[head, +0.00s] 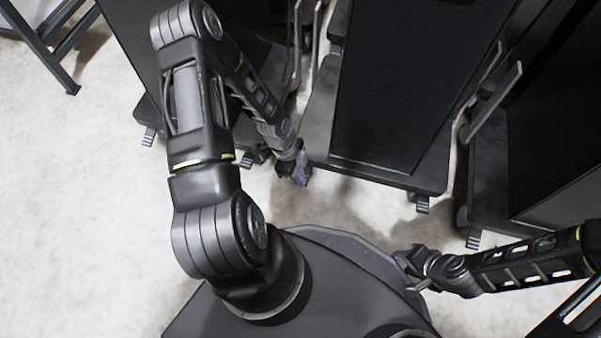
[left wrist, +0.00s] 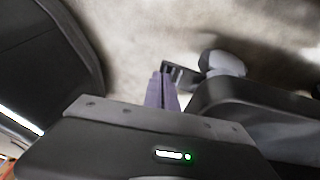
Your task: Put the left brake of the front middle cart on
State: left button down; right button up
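The front middle cart (head: 390,90) is a dark cabinet on a low base with castors. Its left brake pedal (left wrist: 180,73) shows in the left wrist view beside a grey castor wheel (left wrist: 222,63), by the cart base (left wrist: 260,105). I cannot tell whether the pedal is up or down. My left gripper (head: 295,172) is low at the base's front left corner and hides that brake in the head view. Its purple fingers (left wrist: 162,92) are together, right at the pedal; contact is unclear. My right gripper (head: 409,272) is apart from the carts, with its fingers spread and empty.
The middle cart's right brake (head: 422,204) sticks out at its front right corner. A left cart (head: 135,50) and a right cart (head: 560,150) stand close on either side, with pedals (head: 148,137) and (head: 473,239). The pale floor (head: 70,200) at left is clear.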

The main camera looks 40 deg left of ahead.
pick_arm(q)
jog(key=shift+s+f, duration=0.15)
jog(key=shift+f, duration=0.15)
jog(key=shift+r, duration=0.1)
jog(key=shift+r+p, duration=0.65)
jog(key=shift+r, duration=0.1)
pick_arm(e)
jog(key=shift+r, duration=0.6)
jog(key=shift+s, duration=0.1)
